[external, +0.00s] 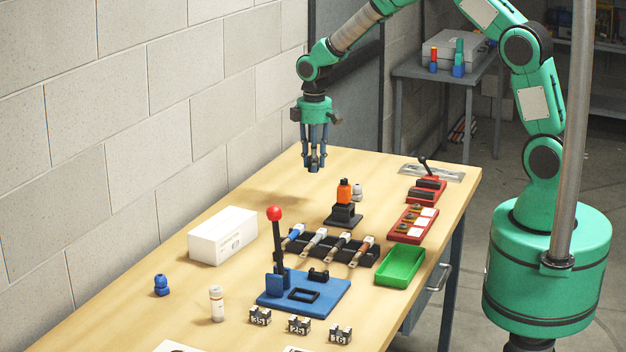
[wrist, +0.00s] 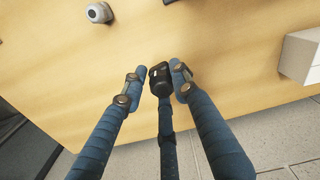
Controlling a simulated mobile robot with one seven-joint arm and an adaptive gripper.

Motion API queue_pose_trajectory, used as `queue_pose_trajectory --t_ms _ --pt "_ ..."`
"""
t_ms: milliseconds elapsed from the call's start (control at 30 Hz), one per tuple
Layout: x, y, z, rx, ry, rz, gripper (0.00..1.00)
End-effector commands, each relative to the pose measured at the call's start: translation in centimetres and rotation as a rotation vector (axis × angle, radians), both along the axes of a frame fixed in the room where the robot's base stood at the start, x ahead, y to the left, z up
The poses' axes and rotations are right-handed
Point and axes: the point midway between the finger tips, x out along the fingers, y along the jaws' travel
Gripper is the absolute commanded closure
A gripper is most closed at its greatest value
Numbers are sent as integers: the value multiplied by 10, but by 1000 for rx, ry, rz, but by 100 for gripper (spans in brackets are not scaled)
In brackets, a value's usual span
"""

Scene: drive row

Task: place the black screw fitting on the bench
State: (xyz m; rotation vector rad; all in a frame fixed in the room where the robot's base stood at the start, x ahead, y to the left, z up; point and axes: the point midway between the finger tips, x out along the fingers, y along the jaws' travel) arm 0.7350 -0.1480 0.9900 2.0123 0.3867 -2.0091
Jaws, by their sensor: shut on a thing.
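My gripper (external: 314,166) hangs over the far end of the wooden bench (external: 300,180), fingers pointing down. In the wrist view its fingertips (wrist: 160,82) close around a small black piece, the black screw fitting (wrist: 159,73). The fingers hide part of the fitting. In the external view it is only a dark spot between the fingertips, and its threads cannot be made out. The fitting appears held above the bench top, apart from it.
A grey fitting (external: 357,191) stands behind an orange-and-black device (external: 344,195). A white box (external: 222,236), blue lever press (external: 305,293), tool rack (external: 330,249), green tray (external: 401,266) and red trays (external: 413,224) occupy nearer bench. Bare wood surrounds the area below my gripper, near the wall.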

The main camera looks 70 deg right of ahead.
Motion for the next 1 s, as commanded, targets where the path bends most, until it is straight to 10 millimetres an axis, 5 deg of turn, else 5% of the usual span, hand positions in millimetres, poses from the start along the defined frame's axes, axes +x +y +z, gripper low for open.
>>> queue_pose_trajectory --t_ms 500,1000 --pt "65 185 -1 0 1 228 97" --pt "76 380 -1 1 0 443 97"
